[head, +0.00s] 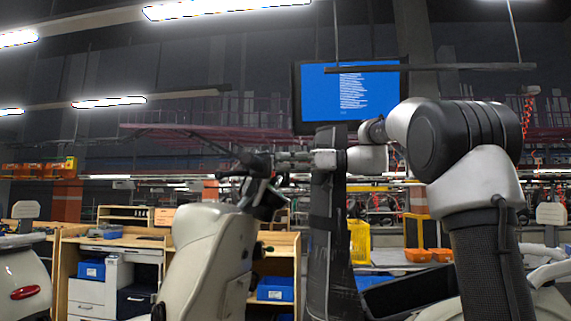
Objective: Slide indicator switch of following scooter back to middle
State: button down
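A cream scooter (207,255) stands upright left of centre in the head view, with its dark handlebar (258,165) at the top. My arm comes in from the right and reaches left across a dark column. My gripper (283,160) is at the right side of the handlebar, close to or touching it; I cannot tell which. Its fingers blend with the dark handlebar parts, so I cannot tell whether they are open or shut. The indicator switch is too small or hidden to make out.
Another scooter (22,275) with a red light is at the left edge. Wooden workbenches (140,243) with blue bins (275,288) stand behind. A blue-screened monitor (350,95) hangs above. A yellow crate (360,242) and orange bins (428,255) are right of centre.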

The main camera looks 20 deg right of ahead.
jog(key=shift+s+a, duration=0.2)
jog(key=shift+s, duration=0.25)
jog(key=c, duration=1.7)
grip_release()
jog(key=shift+d, duration=0.1)
jog(key=v, duration=1.2)
jog(key=shift+w, duration=0.1)
